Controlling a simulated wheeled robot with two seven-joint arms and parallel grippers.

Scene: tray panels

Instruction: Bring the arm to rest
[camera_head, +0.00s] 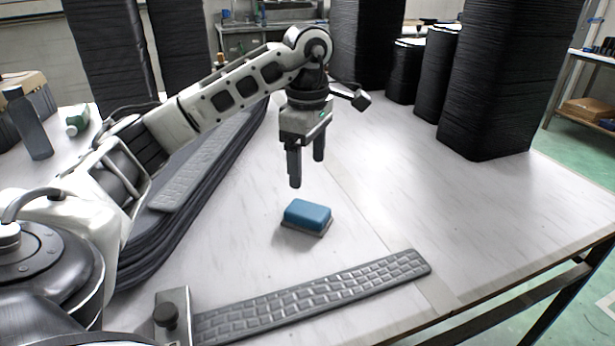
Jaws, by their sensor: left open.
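My left arm comes in from the left. Its gripper (306,167) points down and is open, with nothing between its two fingers. It hangs above the table (420,185), a little above and behind a blue block (308,212). The block has a greyish lower layer and lies flat on the table, apart from the fingers. My right gripper does not show.
A grey textured strip (330,296) lies at the table's front. Dark panels (190,210) lie stacked beneath my arm. Tall black stacks (505,80) stand at the back right. A green-and-white bottle (77,120) lies at the left. The table right of the block is clear.

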